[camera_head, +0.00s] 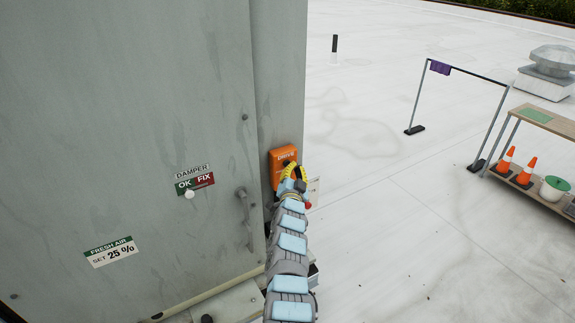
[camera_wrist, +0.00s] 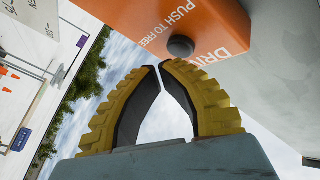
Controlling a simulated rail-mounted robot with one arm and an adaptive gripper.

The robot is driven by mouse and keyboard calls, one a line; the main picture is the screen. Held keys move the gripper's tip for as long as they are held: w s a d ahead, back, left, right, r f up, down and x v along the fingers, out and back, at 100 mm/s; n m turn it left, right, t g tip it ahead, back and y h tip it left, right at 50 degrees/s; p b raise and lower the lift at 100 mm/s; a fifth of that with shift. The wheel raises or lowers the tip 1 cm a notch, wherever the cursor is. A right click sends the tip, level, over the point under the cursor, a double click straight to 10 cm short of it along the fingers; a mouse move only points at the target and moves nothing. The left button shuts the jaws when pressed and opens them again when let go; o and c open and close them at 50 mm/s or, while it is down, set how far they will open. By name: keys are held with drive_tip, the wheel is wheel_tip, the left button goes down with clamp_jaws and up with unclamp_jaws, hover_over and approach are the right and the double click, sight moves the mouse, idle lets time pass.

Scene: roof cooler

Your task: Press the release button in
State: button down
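The orange drive box (camera_head: 281,159) is mounted on the narrow grey side face of the cabinet. In the wrist view the orange box (camera_wrist: 130,20) carries the words "PUSH TO FREE" and a dark round button (camera_wrist: 181,47). My gripper (camera_head: 293,168) is at the box in the head view, hiding part of its lower right. In the wrist view my gripper's yellow fingers (camera_wrist: 160,66) are shut with nothing between the tips. The tips are right beside the button; I cannot tell whether they touch it.
A wooden shelf unit (camera_head: 545,118) with orange cones (camera_head: 506,163) stands far right. Open white roof lies between.

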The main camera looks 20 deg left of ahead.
idle(0.6)
drive_tip(key=shift+w+a+f+b, duration=0.2)
drive_tip(key=shift+a+b, duration=0.1)
drive_tip(key=shift+b, duration=0.15)
drive_tip(key=shift+w+r, duration=0.1)
drive_tip(key=shift+w+a+r, duration=0.1)
drive_tip(key=shift+a+r, duration=0.05)
idle(0.4)
drive_tip(key=shift+s+d, duration=0.4)
drive_tip(key=shift+d, duration=0.05)
